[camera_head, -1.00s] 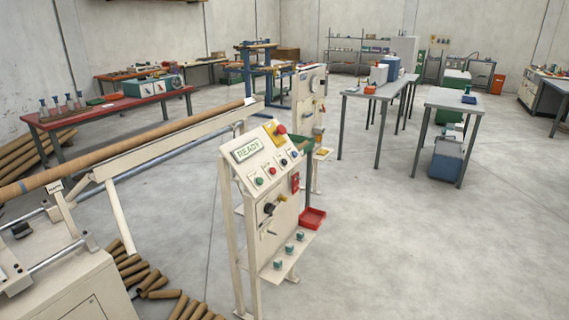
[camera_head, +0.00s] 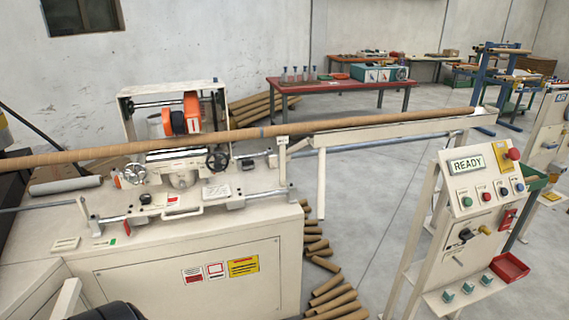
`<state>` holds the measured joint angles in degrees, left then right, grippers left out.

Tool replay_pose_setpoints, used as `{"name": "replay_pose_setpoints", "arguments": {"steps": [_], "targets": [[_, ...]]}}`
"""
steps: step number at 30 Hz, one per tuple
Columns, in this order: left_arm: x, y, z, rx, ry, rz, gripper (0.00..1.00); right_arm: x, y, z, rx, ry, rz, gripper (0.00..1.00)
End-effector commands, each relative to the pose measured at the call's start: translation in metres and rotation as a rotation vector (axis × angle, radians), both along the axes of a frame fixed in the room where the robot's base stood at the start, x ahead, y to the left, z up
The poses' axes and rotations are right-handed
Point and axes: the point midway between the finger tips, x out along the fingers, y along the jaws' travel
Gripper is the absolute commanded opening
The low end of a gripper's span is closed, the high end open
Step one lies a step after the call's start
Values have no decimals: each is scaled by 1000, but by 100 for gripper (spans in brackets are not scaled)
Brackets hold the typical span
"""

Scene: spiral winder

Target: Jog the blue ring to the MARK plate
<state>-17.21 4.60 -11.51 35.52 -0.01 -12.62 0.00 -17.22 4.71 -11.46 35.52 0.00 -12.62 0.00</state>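The blue ring (camera_head: 262,132) is a thin blue band around the long brown tube (camera_head: 370,121). The MARK plate (camera_head: 282,141) is a small pale plate at the tube, just right of the ring; a short gap shows between them. Its lettering is too small to read. The control panel (camera_head: 455,227) stands at the right with a display (camera_head: 467,165) reading READY. It carries coloured push buttons, a red mushroom button (camera_head: 513,154) and a dark rotary knob (camera_head: 465,235). Neither gripper shows.
The cream winder cabinet (camera_head: 190,282) fills the lower left, with an orange-headed unit (camera_head: 191,113) above it. Several cut brown tubes (camera_head: 330,292) lie on the floor between cabinet and panel. A red tray (camera_head: 510,267) hangs at the panel's right. Open floor lies behind.

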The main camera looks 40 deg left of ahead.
Motion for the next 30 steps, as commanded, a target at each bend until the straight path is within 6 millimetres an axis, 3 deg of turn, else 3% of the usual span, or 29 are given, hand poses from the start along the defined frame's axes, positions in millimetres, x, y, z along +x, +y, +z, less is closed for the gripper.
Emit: {"name": "replay_pose_setpoints", "arguments": {"steps": [1, 4, 5, 30], "targets": [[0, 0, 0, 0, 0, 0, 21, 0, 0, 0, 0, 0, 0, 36], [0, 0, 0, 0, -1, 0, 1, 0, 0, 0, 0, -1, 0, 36], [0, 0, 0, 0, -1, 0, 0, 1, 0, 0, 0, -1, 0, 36], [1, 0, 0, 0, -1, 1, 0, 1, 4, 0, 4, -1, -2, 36]]}}
